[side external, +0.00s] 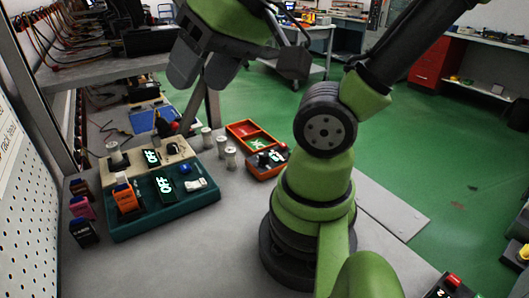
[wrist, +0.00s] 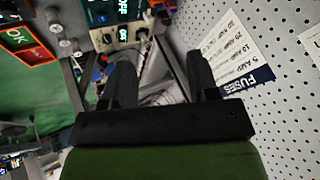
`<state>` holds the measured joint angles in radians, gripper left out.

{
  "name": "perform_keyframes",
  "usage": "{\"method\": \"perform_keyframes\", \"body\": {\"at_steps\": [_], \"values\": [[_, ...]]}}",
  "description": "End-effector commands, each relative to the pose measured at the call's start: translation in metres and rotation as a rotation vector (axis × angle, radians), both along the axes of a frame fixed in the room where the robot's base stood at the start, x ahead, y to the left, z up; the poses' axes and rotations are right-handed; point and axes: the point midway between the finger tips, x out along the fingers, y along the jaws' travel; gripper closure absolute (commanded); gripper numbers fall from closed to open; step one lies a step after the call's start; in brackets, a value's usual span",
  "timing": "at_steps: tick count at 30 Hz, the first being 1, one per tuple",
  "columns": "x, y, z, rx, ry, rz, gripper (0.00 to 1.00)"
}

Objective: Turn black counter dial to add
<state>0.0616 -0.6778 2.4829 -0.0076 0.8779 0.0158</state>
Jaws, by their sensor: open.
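My gripper (side external: 203,78) is open and empty, held high above the left part of the bench; its two dark fingers also show apart in the wrist view (wrist: 162,82). Below it, an orange-red unit (side external: 258,170) sits on the bench with a black part (side external: 271,158) on its front right side; I cannot tell for sure that this is the counter dial. In the wrist view an orange unit with a green OK screen (wrist: 17,37) shows at the upper left. A black box with a red button (side external: 452,283) is cut off at the lower right.
A teal unit (side external: 140,228) and a beige unit (side external: 117,160) with OFF displays stand left. Several pale cylinders (side external: 231,157) stand beside them. A perforated panel (side external: 30,215) bounds the left.

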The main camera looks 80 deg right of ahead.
Motion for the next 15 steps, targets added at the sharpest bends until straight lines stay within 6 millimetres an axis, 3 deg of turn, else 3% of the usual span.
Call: {"method": "perform_keyframes", "body": {"at_steps": [4, 8, 11, 15], "values": [[0.025, -0.042, -0.02, -0.009, 0.131, -0.211, 0.46], [0.037, -0.095, -0.048, 0.004, 0.26, -0.429, 0.46], [0.034, -0.137, -0.076, 0.032, 0.36, -0.587, 0.46], [0.015, -0.187, -0.119, 0.09, 0.482, -0.778, 0.46]]}}
